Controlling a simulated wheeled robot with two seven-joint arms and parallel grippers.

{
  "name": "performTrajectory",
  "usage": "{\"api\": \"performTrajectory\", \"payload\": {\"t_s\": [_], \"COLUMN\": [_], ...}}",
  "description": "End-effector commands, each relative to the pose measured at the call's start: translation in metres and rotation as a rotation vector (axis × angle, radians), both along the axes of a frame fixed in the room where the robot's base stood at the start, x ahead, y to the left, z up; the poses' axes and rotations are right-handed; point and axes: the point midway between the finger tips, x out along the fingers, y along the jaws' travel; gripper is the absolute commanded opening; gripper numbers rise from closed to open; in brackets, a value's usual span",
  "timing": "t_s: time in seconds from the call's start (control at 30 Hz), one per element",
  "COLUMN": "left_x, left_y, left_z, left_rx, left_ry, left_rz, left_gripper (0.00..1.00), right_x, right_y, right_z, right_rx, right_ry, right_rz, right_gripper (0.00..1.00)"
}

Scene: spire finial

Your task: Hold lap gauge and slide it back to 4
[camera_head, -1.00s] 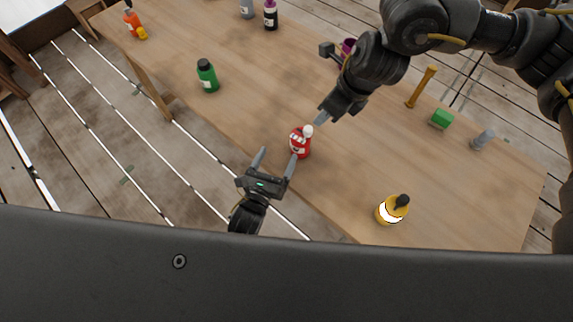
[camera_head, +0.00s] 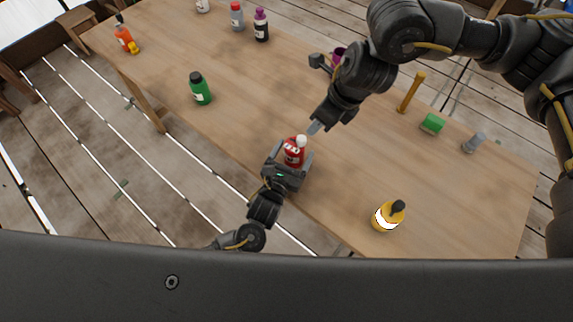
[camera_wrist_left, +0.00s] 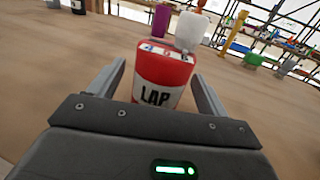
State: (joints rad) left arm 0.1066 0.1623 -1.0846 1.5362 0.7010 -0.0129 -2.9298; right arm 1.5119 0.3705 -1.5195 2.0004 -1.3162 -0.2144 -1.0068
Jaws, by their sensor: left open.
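The lap gauge (camera_head: 294,155) is a red body with a white knob on top, standing on the table near its front edge. In the left wrist view the lap gauge (camera_wrist_left: 162,80) shows the label "LAP" and a row of small numbered marks, too small to read surely. My left gripper (camera_head: 289,158) is open, with one finger on each side of the gauge; the wrist view shows gaps beside it. My right gripper (camera_head: 315,127) is just behind and to the right of the knob, its fingers close together; whether it is shut is unclear.
On the wooden table (camera_head: 240,110) stand a green bottle (camera_head: 201,90) to the left and a yellow bottle (camera_head: 388,216) to the right. A yellow post (camera_head: 411,92), a green block (camera_head: 432,124) and a grey bottle (camera_head: 474,142) stand at the right.

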Motion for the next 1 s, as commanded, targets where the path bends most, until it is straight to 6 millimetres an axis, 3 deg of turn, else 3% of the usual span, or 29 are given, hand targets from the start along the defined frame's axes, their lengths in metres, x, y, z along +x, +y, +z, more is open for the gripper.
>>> {"api": "performTrajectory", "payload": {"t_s": [0.2,0.57,0.97,1.0], "left_x": [0.021,0.025,0.024,0.024], "left_y": [-0.007,-0.009,-0.009,-0.009], "left_z": [0.0,0.0,0.0,0.0], "left_rx": [0.0,-0.001,-0.001,-0.001], "left_ry": [0.0,0.001,0.001,0.001], "left_rz": [0.001,0.0,0.0,0.0], "left_gripper": [0.77,0.77,0.26,0.26], "right_x": [0.0,0.0,0.0,0.0], "right_y": [0.0,0.0,0.0,0.0], "right_z": [0.0,0.0,0.0,0.0], "right_rx": [0.0,0.0,0.0,0.0], "right_ry": [0.0,0.0,0.0,0.0], "right_rz": [0.0,0.0,0.0,0.0], "right_gripper": [0.36,0.36,0.36,0.4]}}
